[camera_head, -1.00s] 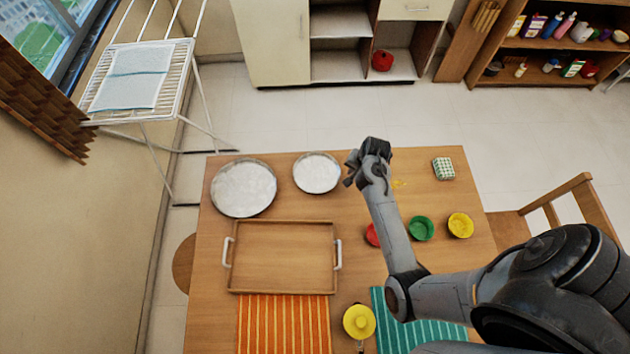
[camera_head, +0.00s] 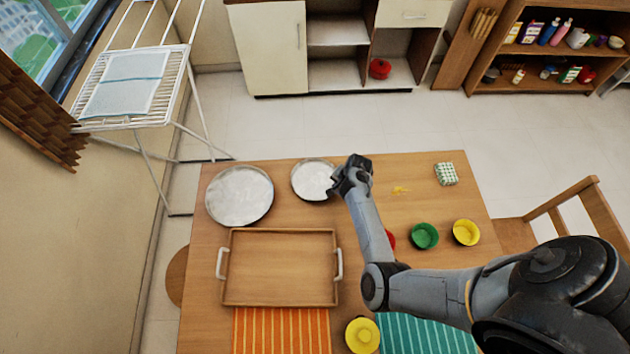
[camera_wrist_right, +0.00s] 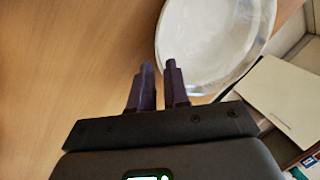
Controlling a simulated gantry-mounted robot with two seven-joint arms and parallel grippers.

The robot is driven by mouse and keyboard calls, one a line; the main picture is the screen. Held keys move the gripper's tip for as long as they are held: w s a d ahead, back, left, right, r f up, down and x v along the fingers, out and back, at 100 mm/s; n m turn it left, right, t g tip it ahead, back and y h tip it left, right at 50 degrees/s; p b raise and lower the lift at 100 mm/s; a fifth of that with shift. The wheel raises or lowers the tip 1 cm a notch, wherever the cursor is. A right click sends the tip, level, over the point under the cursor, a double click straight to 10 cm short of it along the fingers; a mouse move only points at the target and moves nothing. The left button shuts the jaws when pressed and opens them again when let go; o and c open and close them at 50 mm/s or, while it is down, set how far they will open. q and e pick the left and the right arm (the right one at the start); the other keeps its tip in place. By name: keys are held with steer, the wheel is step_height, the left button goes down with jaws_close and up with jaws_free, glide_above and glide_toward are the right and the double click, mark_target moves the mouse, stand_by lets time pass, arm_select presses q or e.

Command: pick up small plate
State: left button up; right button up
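The small plate (camera_head: 312,180) is a round pale metal dish near the far edge of the table. A larger similar plate (camera_head: 240,195) lies to its left. My right gripper (camera_head: 336,188) is at the small plate's right edge. In the right wrist view, the two dark fingers (camera_wrist_right: 159,78) stand apart with nothing visibly held between them. There the small plate (camera_wrist_right: 215,40) lies at upper right, and the right finger overlaps its rim. Whether the fingers touch the rim cannot be told. My left gripper is in neither view.
A wooden tray (camera_head: 280,232) with white handles lies nearer on the table (camera_head: 420,180). A green bowl (camera_head: 424,236), a yellow bowl (camera_head: 466,232) and a partly hidden red bowl (camera_head: 391,239) sit to the right. A checkered block (camera_head: 445,174) lies at the far right.

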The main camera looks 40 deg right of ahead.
steer(key=shift+x, duration=1.65)
steer(key=shift+c, duration=0.3)
jaws_close()
